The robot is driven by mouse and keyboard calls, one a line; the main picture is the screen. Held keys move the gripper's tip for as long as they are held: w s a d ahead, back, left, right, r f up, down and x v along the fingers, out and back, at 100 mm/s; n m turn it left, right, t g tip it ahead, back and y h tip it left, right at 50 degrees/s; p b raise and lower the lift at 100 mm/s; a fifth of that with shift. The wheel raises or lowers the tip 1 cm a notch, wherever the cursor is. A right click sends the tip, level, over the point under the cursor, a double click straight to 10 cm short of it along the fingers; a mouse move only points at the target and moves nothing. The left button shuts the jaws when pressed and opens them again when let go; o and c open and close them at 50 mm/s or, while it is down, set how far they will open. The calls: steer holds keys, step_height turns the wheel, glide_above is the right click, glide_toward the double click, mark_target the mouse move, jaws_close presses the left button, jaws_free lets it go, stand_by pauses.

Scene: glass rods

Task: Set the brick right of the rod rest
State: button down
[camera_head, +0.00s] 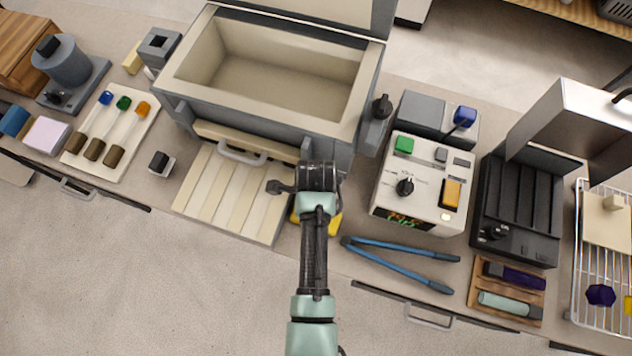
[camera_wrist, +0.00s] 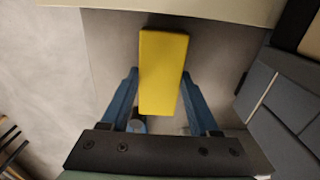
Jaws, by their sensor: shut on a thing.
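My gripper (camera_wrist: 160,82) is shut on a yellow brick (camera_wrist: 163,60), which lies lengthwise between its two blue fingers in the wrist view. In the head view, parts of the yellow brick (camera_head: 336,223) show under my wrist, in front of the kiln-like box. My fingers are hidden there. Whether the brick touches the surface below cannot be told.
The open box (camera_head: 265,125) stands behind my gripper, with a slatted cream panel (camera_head: 225,195) to the left. A small dark-topped block (camera_head: 161,164) stands just right of the pale board. Blue tongs (camera_head: 400,260) and a control unit (camera_head: 420,185) are to the right.

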steer(key=shift+f, duration=0.2)
steer(key=shift+c, duration=0.6)
jaws_free()
steer(key=shift+r, duration=0.2)
